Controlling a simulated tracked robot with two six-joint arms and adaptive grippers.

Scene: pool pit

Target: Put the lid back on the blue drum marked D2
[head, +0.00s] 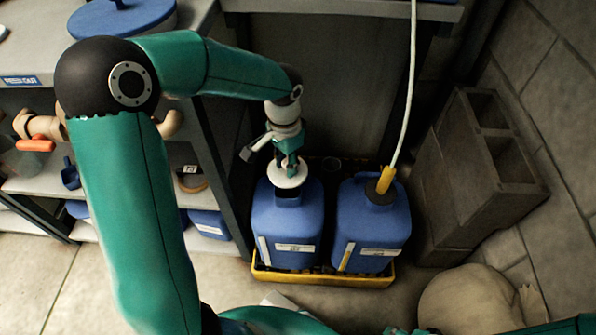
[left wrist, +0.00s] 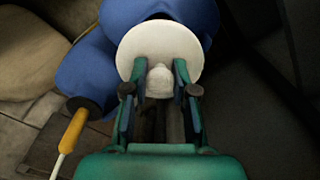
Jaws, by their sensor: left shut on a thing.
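Two blue drums stand side by side in a yellow tray (head: 322,279). The left drum (head: 288,228) has a white label too small to read; the right drum (head: 372,232) has one too. My left gripper (head: 290,164) is shut on the knob of a round white lid (head: 287,179), over the top of the left drum. In the left wrist view the fingers (left wrist: 160,78) close around the knob, and the lid (left wrist: 134,48) lies in front of a blue drum (left wrist: 190,12). The lid hides part of the drum's top; I cannot tell whether they touch.
A yellow lance (head: 385,180) with a white hose stands in the right drum's top. Grey hollow blocks (head: 470,150) and a pale sack (head: 470,300) are on the right. Shelves (head: 215,185) with loose items stand on the left.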

